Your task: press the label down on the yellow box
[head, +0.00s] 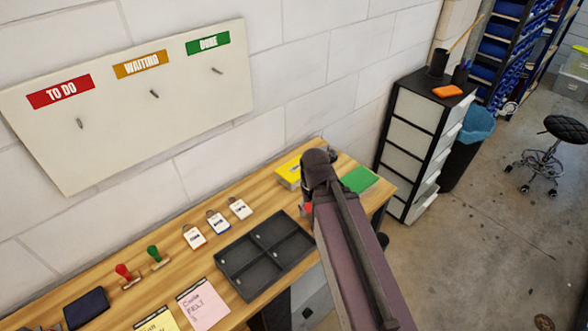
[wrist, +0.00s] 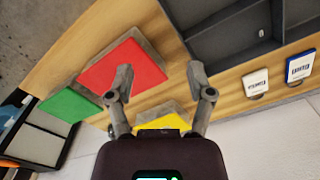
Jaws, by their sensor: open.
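The yellow box (head: 287,173) stands at the back of the wooden bench against the wall, partly hidden by my arm. In the wrist view its yellow top (wrist: 163,122) shows behind my gripper, partly covered by the gripper body. I cannot make out a label on the part that shows. My gripper (wrist: 160,80) is open, with its two fingers apart and nothing between them. It is over the bench near the yellow and red boxes. In the head view my arm hides most of it.
A red box (wrist: 125,66) and a green one (wrist: 70,105) lie close by; the green one also shows in the head view (head: 360,179). A dark divided tray (head: 264,256), tags (head: 218,222) and stamps (head: 125,274) are on the bench. A drawer unit (head: 420,140) stands right.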

